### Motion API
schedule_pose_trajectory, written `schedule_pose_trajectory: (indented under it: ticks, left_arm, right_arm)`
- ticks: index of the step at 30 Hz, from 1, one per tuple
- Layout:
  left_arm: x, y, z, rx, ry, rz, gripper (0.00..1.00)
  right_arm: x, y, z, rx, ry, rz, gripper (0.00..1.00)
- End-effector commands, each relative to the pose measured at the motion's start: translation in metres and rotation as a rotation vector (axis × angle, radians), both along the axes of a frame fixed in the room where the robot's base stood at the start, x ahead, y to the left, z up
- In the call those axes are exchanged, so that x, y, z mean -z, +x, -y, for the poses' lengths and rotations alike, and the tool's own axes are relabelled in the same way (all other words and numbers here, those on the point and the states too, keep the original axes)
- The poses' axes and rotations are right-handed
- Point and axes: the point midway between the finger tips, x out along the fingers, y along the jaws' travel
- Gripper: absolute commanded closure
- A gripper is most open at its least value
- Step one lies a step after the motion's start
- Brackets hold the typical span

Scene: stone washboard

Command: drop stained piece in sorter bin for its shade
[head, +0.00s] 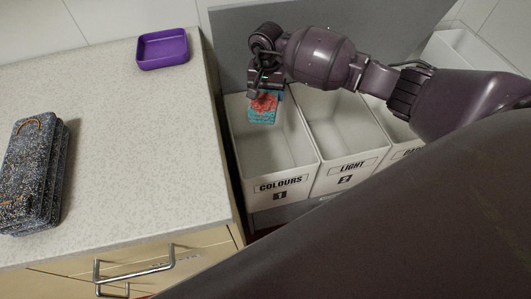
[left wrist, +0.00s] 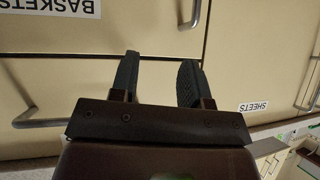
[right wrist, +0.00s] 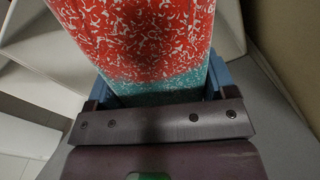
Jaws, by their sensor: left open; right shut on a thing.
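My right gripper (head: 266,82) is shut on a teal cloth piece with a red stain (head: 264,106). It holds the piece over the bin labelled COLOURS 1 (head: 281,185). In the right wrist view the stained piece (right wrist: 145,40) shows a red area with white flecks and a teal edge between the fingers. The bin labelled LIGHT 2 (head: 347,169) stands to the right of the COLOURS bin. A third bin (head: 402,152) is mostly hidden by my right arm. My left gripper (left wrist: 160,82) is open and empty in front of cabinet fronts.
The speckled counter (head: 140,130) is left of the bins and bears a purple tray (head: 162,49) at the back and a dark speckled stack (head: 36,180) at the left. A drawer handle (head: 135,270) sticks out below the counter. A grey panel (head: 228,45) stands behind the bins.

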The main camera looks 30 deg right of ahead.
Motion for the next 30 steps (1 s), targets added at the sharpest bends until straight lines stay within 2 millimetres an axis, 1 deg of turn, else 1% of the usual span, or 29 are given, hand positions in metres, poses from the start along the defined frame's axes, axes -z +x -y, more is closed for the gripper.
schedule_pose_trajectory:
  ticks: [1,4,7,13,24,30]
  left_arm:
    - [0.009,-0.003,0.000,0.003,0.002,-0.015,0.57]
    - [0.014,-0.004,-0.001,0.007,0.005,-0.022,0.57]
    - [0.014,-0.003,0.000,0.008,0.004,-0.021,0.57]
    - [0.013,0.002,0.001,0.011,0.002,-0.013,0.57]
    - [0.033,-0.006,0.002,0.003,-0.002,-0.049,0.57]
    - [0.035,-0.007,0.000,0.002,0.000,-0.051,0.57]
  right_arm:
    - [0.024,0.000,0.006,0.033,0.002,-0.012,0.50]
    - [0.043,0.003,0.016,0.082,0.002,-0.006,0.50]
    - [0.052,0.005,0.022,0.109,0.000,-0.001,0.50]
    - [0.063,0.006,0.024,0.122,0.001,0.005,0.50]
    - [0.103,0.004,0.023,0.120,0.002,0.000,0.50]
    - [0.113,0.005,0.024,0.121,0.000,0.004,0.50]
